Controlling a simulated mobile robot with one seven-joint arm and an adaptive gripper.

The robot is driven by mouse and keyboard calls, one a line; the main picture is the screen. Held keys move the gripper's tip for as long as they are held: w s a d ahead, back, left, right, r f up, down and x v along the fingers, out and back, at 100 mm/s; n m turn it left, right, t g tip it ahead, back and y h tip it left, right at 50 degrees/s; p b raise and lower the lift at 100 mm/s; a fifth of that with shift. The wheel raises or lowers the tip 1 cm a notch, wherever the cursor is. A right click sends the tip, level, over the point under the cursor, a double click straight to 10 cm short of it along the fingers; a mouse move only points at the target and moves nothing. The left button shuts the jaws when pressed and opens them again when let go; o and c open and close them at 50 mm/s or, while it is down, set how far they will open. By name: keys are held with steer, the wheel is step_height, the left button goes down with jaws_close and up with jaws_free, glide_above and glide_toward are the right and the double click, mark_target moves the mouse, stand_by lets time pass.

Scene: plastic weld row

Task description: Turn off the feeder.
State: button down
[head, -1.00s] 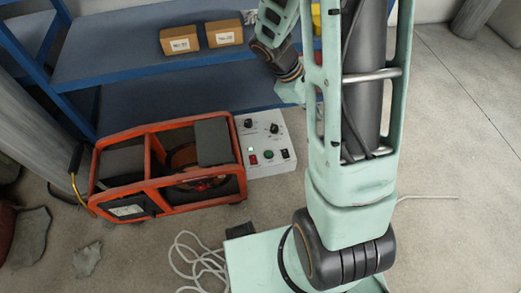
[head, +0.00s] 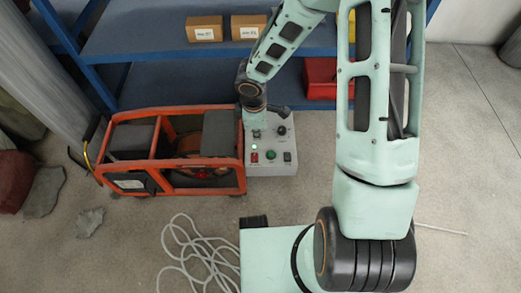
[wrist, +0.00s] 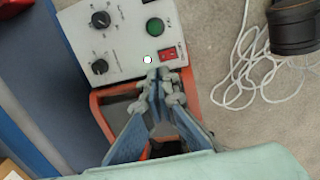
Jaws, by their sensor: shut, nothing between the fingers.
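A light grey control box (head: 282,167) stands on the floor against the right end of an orange-framed machine (head: 172,188). Its panel has black knobs, a green button (wrist: 154,27), a red rocker switch (wrist: 167,54) and a small lamp (wrist: 148,60). My gripper (wrist: 163,76) is shut and empty. In the wrist view its fingertips appear just below the red switch and lamp; contact cannot be told. In the head view my wrist covers the panel's upper left, and the fingertips are not clear.
Blue shelving (head: 150,77) stands behind, with two cardboard boxes (head: 205,29) and a red bin (head: 320,77). A loose white cable (head: 195,250) lies on the floor in front of the machine. Grey rubble (head: 42,192) lies at left. The floor at right is mostly clear.

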mark_target(255, 155)
steer(key=shift+s+a+f, duration=0.1)
steer(key=shift+a, duration=0.45)
steer(key=f+b, duration=0.2)
steer(key=f, duration=0.2)
steer(key=w+f+b, duration=0.1)
steer(key=f+b, duration=0.1)
steer(key=f, duration=0.3)
steer(key=f+b, duration=0.2)
steer(key=f, duration=0.3)
steer(key=shift+w, duration=0.35)
